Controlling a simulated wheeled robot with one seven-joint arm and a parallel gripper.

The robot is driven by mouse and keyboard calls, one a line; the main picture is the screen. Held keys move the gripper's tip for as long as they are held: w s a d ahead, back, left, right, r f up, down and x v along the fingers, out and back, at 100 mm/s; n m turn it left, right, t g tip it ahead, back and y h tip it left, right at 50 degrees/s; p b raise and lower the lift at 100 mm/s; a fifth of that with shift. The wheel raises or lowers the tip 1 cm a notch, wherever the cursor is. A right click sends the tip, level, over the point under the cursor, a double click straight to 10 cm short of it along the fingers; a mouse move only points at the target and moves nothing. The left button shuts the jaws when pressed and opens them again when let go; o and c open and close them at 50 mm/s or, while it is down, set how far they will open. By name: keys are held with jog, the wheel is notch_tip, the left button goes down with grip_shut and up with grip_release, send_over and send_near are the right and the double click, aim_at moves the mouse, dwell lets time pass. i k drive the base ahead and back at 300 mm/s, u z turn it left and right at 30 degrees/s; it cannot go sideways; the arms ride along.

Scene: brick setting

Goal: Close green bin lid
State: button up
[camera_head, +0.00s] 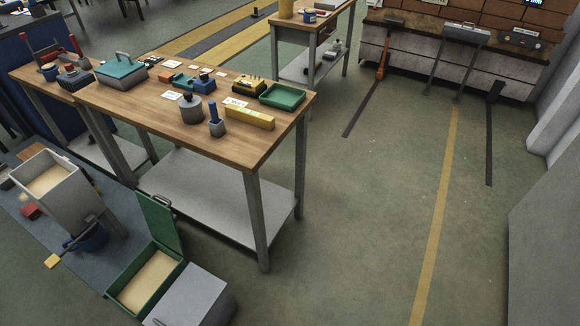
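The green bin (122,279) stands on the floor at the lower left, in front of the wooden workbench. Its green lid (159,224) is open and stands up nearly vertical from the bin's far right side, with a small dark handle at its upper edge. Pale sandy material (147,283) shows inside the bin. The bin's lowest part is near the picture's bottom edge. My gripper is not in view.
A grey box-like shape (190,298) stands right beside the bin. A light-walled bin (73,205) and a blue bucket (88,239) are to the left. The workbench (160,120) holds tools and trays. The floor at centre right is clear.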

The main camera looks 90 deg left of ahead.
aim_at(160, 219)
jog(key=u, duration=2.35)
jog(key=i, duration=3.35)
jog(key=u, duration=3.85)
